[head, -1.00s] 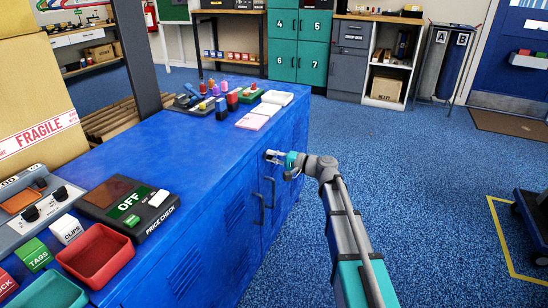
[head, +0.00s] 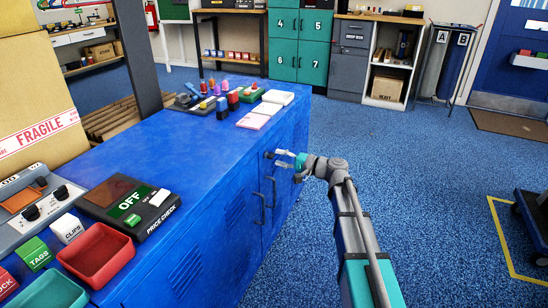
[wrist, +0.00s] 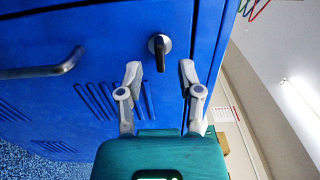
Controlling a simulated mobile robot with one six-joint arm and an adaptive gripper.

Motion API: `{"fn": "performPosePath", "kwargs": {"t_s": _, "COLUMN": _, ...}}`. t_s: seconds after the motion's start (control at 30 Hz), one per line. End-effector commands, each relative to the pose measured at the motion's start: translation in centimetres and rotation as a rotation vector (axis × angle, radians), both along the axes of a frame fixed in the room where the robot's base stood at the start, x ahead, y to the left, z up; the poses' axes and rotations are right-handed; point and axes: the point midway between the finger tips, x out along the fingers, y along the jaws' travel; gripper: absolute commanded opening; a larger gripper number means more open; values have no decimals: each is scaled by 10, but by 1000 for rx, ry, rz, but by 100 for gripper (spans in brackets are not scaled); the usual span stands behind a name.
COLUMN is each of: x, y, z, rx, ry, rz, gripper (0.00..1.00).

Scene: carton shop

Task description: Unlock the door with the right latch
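The latch (wrist: 160,46) is a round metal boss with a short dark lever on the blue cabinet door (wrist: 110,25). In the wrist view its lever points down towards my gripper, at right angles to the bar handle (wrist: 45,68). In the head view the latch (head: 268,154) is a small dark spot near the cabinet's top edge, above the door handles (head: 271,190). My gripper (wrist: 160,70) is open and empty, its fingertips on either side of the lever's line and a little short of it. It also shows in the head view (head: 288,159), just off the cabinet front.
The blue cabinet top (head: 190,135) carries a price-check box (head: 130,207), a red tray (head: 97,254) and several small goods. Clear blue floor (head: 400,160) lies to the right of the cabinet. A dark cart (head: 530,222) stands at the far right.

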Motion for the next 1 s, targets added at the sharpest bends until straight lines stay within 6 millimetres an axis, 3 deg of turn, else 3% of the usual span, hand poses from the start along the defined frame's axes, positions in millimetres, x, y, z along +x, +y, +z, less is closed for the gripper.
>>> {"fn": "performPosePath", "kwargs": {"t_s": 0.5, "x": -26, "y": -70, "z": 0, "rx": 1, "ry": 1, "rz": 1, "gripper": 47}}
{"fn": "performPosePath", "kwargs": {"t_s": 1.0, "x": -30, "y": -81, "z": 0, "rx": 1, "ry": 1, "rz": 3, "gripper": 47}}
